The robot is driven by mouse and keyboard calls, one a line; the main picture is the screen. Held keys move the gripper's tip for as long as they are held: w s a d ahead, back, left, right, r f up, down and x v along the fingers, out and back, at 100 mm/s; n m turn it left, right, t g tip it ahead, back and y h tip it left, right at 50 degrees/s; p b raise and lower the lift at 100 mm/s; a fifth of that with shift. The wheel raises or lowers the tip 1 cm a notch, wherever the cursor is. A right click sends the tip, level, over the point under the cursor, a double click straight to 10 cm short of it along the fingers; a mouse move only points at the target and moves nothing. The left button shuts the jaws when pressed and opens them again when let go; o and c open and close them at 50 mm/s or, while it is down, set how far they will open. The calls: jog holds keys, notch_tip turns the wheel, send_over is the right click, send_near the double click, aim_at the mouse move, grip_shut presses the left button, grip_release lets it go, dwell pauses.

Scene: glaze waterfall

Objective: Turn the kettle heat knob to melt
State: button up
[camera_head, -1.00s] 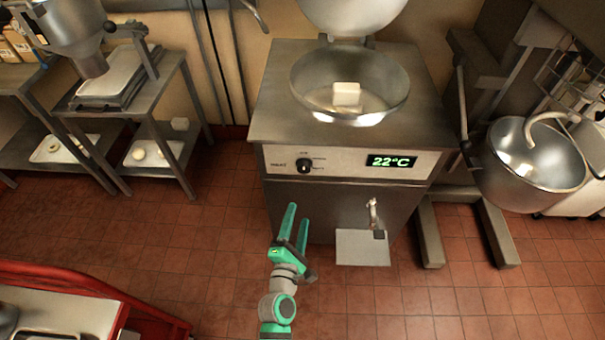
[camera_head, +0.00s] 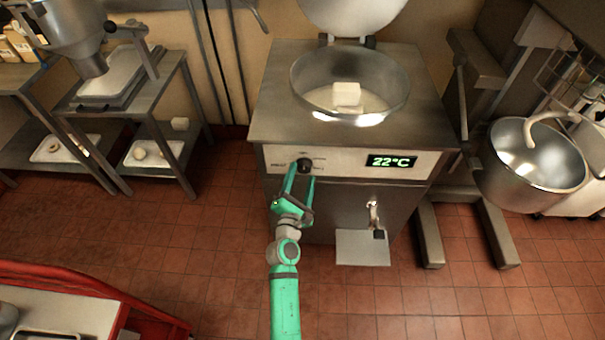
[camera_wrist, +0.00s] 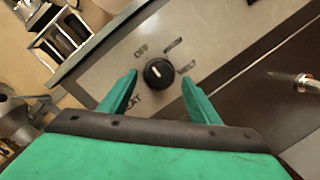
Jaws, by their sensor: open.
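The kettle (camera_head: 268,120) is a steel unit with a round bowl on top; a white block (camera_head: 346,94) lies in the bowl. Its front panel carries the black heat knob (camera_head: 304,165) and a green display (camera_head: 391,161) reading 22°C. In the wrist view the knob (camera_wrist: 158,73) has a white mark and labels around it; "OFF" is readable, others are blurred. The mark lies roughly sideways in that tilted view. My gripper (camera_head: 299,172) is open, fingers pointing at the panel. In the wrist view its fingertips (camera_wrist: 158,75) stand on either side of the knob, apart from it.
A tap (camera_head: 374,214) and a small shelf (camera_head: 362,248) stick out of the kettle's front, right of my arm. A mixer bowl (camera_head: 530,165) stands at right, steel tables (camera_head: 165,90) at left. A red-edged cart (camera_head: 150,318) is at lower left. Tiled floor before the kettle is open.

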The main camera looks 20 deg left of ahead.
jog(key=shift+w+a, duration=0.1)
jog(key=shift+w, duration=0.75)
jog(key=c, duration=1.1)
jog(key=shift+o, duration=0.2)
